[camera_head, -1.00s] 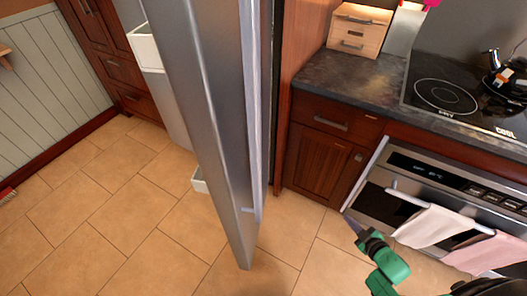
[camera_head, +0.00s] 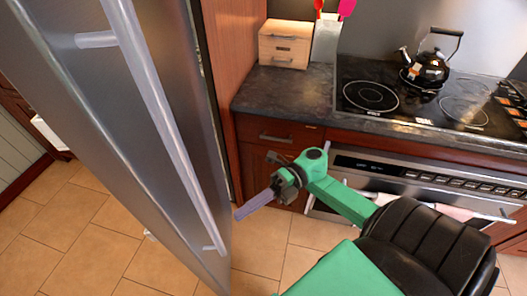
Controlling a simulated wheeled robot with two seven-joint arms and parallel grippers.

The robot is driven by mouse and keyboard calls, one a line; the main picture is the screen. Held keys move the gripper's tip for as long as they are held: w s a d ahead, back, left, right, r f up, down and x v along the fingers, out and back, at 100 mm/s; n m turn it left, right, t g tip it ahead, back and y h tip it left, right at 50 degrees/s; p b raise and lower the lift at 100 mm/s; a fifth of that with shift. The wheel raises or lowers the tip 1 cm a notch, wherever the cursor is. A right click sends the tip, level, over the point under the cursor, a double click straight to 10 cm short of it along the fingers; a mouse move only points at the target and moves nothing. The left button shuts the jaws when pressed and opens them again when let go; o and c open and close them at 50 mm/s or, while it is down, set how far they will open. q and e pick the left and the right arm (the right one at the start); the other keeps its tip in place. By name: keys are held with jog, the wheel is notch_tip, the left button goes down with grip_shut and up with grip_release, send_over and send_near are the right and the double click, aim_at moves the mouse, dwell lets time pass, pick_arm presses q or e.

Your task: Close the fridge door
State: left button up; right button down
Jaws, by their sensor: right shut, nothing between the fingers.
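The fridge door (camera_head: 110,130) is a tall silver panel filling the left of the view, standing open. Its long bar handle (camera_head: 160,110) is on the face toward me, with its lower end near the door's bottom. A white shelf bin (camera_head: 48,136) shows past the door's left edge. My right gripper (camera_head: 243,214) comes in from the lower right on a green and black arm. It is shut and empty, its fingers pointing left toward the door's lower edge, apart from the handle; I cannot tell whether they touch the door. My left gripper is not in view.
A dark counter (camera_head: 290,95) with a small wooden drawer box (camera_head: 285,45) stands at the back right. A black kettle (camera_head: 426,68) sits on the stove (camera_head: 370,97) above an oven (camera_head: 400,180). Tiled floor (camera_head: 70,225) is clear at the lower left.

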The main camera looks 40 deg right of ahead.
jog(key=w+a, duration=0.1)
jog(key=w+a+p, duration=0.1)
jog(key=a, duration=0.1)
jog(key=shift+w+a, duration=0.25)
jog(key=shift+w, duration=0.15)
